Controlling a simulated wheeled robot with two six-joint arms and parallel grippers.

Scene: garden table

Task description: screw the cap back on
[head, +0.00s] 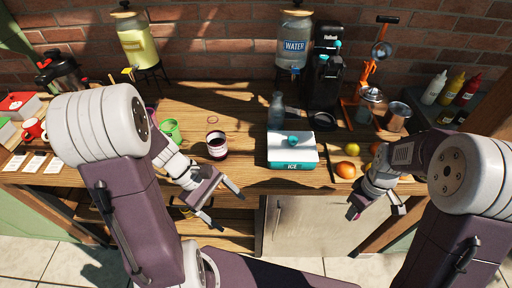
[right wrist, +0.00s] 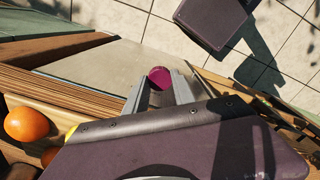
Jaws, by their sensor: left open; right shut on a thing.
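A small jar (head: 216,146) with dark red contents stands on the wooden table, left of the middle in the head view. Its top looks open. My left gripper (head: 231,210) is open and empty, in front of the table's front edge, nearer to me than the jar. My right gripper (head: 354,213) is shut on a round magenta cap, seen between the fingertips in the right wrist view (right wrist: 160,77). It is held out past the table's front edge, well to the right of the jar. The cap cannot be made out in the head view.
A white and teal ice box (head: 293,150) stands right of the jar, with oranges (head: 346,169) beyond it. A green cup (head: 170,131) stands left of the jar. The water dispenser (head: 293,45) and a black coffee machine (head: 325,70) are at the back.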

